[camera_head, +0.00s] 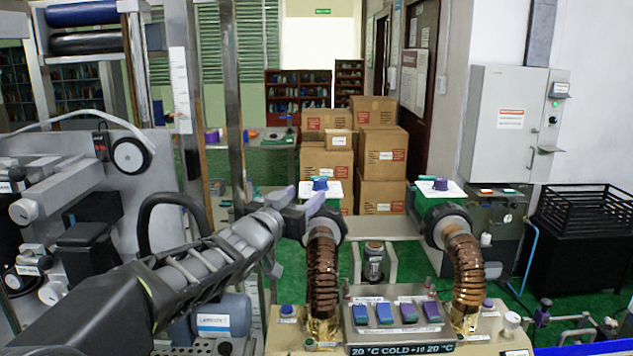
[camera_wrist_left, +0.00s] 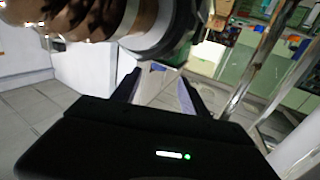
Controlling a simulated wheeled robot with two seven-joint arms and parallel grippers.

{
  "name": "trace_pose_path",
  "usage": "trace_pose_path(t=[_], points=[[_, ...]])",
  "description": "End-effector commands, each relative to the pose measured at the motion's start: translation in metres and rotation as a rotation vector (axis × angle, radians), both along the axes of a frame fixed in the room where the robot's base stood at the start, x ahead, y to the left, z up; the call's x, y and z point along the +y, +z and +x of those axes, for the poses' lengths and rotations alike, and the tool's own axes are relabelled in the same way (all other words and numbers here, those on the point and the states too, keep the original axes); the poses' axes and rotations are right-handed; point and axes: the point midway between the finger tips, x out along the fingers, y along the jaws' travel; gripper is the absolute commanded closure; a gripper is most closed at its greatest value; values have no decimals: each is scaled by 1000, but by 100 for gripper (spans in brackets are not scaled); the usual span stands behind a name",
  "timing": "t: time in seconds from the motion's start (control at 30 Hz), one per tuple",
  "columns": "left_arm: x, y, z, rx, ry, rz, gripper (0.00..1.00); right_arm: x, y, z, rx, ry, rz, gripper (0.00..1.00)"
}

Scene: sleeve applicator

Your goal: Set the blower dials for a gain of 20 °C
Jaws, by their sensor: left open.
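Two blowers stand side by side in the head view, each with a white plate on top. The left blower's dial (camera_head: 320,184) is a blue knob. The right blower's dial (camera_head: 440,184) is a purple-blue knob. I cannot read either setting. A dark sign (camera_head: 403,348) on the front panel reads "20 °C COLD +10 20 °C". My left gripper (camera_head: 299,198) is open, just left of the left dial, and seems empty. Its fingers (camera_wrist_left: 160,90) show in the left wrist view with a gap between them, below a round blower part (camera_wrist_left: 165,35). My right gripper is out of view.
Machinery (camera_head: 75,220) fills the left. Boxes (camera_head: 380,150), a grey cabinet (camera_head: 510,120) and a black crate (camera_head: 585,225) stand behind.

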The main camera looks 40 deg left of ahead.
Motion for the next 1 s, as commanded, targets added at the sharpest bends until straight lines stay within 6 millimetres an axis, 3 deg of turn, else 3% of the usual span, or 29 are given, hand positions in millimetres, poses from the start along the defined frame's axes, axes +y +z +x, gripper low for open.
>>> trace_pose_path(t=[0.33,0.8,1.0], points=[[1,0,8,2,-1,0,48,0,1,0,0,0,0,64],[16,0,70,1,0,-1,48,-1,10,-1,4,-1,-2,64],[18,0,76,0,1,0,48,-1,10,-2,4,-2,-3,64]])
